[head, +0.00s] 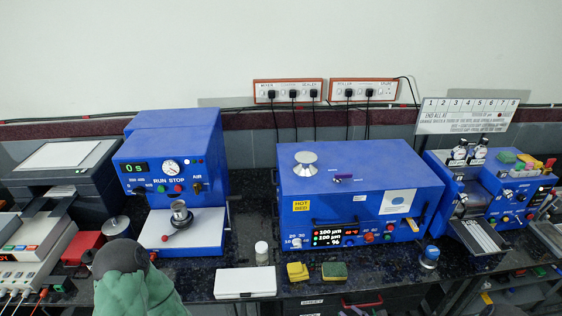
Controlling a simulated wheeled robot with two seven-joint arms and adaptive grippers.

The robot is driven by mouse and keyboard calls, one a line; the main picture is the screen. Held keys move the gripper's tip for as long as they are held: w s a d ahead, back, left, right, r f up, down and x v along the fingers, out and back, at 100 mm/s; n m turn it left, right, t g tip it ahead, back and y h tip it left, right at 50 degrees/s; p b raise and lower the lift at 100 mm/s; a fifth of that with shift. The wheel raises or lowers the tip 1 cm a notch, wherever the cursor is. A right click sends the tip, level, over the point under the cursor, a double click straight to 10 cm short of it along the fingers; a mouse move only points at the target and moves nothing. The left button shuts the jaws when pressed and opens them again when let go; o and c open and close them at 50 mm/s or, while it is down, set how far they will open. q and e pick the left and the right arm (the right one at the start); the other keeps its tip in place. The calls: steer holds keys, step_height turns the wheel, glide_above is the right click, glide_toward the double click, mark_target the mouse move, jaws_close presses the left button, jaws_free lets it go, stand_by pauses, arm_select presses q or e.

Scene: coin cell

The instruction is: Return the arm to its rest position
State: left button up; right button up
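Part of my arm in a green sleeve, with a dark rounded end, rises at the bottom left of the head view. No gripper fingers show on it. Neither my left nor my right gripper can be made out in this view. The sleeved part stands in front of the bench edge, below the blue press machine (176,170) with its "RUN STOP" panel and a "0 s" display. I cannot tell whether it touches anything.
A large blue machine (360,180) with a "HOT" label stands in the middle. A white case (245,282), a small jar (262,252), yellow sponges (297,271) and a green-topped sponge (334,271) lie along the front. A grey printer-like device (65,180) stands left, a blue sealer (515,190) right.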

steer(key=s+a+f+n+g+y+b, duration=0.1)
steer(key=s+a+f+n+g, duration=0.1)
steer(key=s+a+n+g, duration=0.35)
steer(key=s+a+f+n+g+y+b, duration=0.1)
steer(key=s+a+f+n+g, duration=0.2)
steer(key=s+a+g, duration=0.45)
steer(key=s+d+f+n+g+h+b, duration=0.1)
steer(key=s+f+n+h, duration=0.15)
steer(key=s+n, duration=0.3)
steer(key=s+f+n+g+h+b, duration=0.1)
steer(key=s+f+n+h, duration=0.1)
steer(key=s+n+h, duration=0.3)
steer(key=w+n+t, duration=0.1)
steer(key=w+a+n+t, duration=0.1)
steer(key=n, duration=0.1)
steer(key=w+n+t, duration=0.1)
steer(key=n, duration=0.1)
steer(key=shift+w+a+r+b, duration=0.3)
steer(key=shift+a, duration=0.1)
